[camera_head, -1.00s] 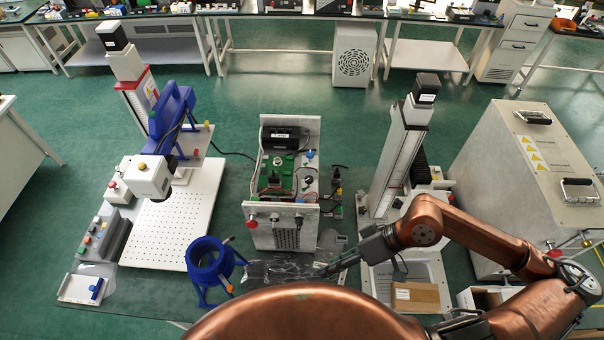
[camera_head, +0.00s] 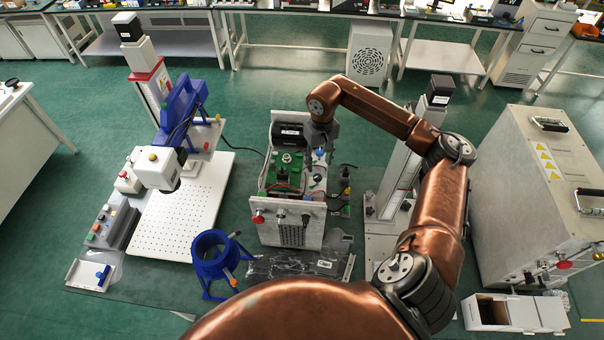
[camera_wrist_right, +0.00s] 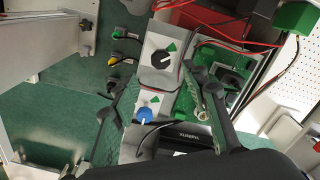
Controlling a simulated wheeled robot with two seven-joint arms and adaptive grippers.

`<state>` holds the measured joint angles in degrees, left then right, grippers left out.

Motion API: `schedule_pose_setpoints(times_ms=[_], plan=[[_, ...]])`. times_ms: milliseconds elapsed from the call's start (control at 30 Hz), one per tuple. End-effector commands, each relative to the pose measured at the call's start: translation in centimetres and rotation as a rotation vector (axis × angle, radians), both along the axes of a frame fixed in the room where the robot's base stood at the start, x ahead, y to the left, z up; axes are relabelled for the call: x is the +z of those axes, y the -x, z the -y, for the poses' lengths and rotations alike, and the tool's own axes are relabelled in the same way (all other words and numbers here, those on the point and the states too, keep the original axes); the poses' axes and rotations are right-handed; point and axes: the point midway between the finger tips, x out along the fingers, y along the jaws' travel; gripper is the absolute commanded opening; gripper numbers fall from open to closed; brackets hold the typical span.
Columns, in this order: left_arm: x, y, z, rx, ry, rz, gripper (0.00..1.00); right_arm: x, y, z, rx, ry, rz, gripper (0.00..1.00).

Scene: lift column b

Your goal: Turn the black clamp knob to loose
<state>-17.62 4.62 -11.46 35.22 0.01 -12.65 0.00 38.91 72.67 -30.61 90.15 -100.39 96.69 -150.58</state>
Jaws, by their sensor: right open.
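A black knob (camera_wrist_right: 162,60) sits on a white plate with a green triangle in the right wrist view. In the head view the right gripper (camera_head: 319,138) is over the box's back right part. My left gripper is out of view.
Green boards (camera_head: 287,160) and red wires lie beside the knobs inside the box (camera_head: 290,208). A lift column (camera_head: 405,160) stands right of it, close to my arm. A blue ring stand (camera_head: 212,255) and a perforated white plate (camera_head: 185,215) are left.

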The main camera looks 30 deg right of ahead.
Motion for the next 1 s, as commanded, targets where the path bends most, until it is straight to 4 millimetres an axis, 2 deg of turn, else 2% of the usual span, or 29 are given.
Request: schedule_pose_setpoints(times_ms=[300, 500, 867, 1000], plan=[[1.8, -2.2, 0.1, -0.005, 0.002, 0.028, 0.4, -4.5, 0.1, -0.1, 0.001, -0.002, -0.005, 0.42], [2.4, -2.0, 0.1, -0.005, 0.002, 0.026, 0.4, -6.8, -0.1, -0.2, 0.003, -0.001, -0.003, 0.42], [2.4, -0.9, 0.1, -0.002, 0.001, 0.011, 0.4, -7.5, -0.1, -0.2, 0.004, 0.0, -0.002, 0.42], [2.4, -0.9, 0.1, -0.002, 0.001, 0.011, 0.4, -7.5, -0.1, -0.2, 0.004, 0.0, -0.001, 0.33]])
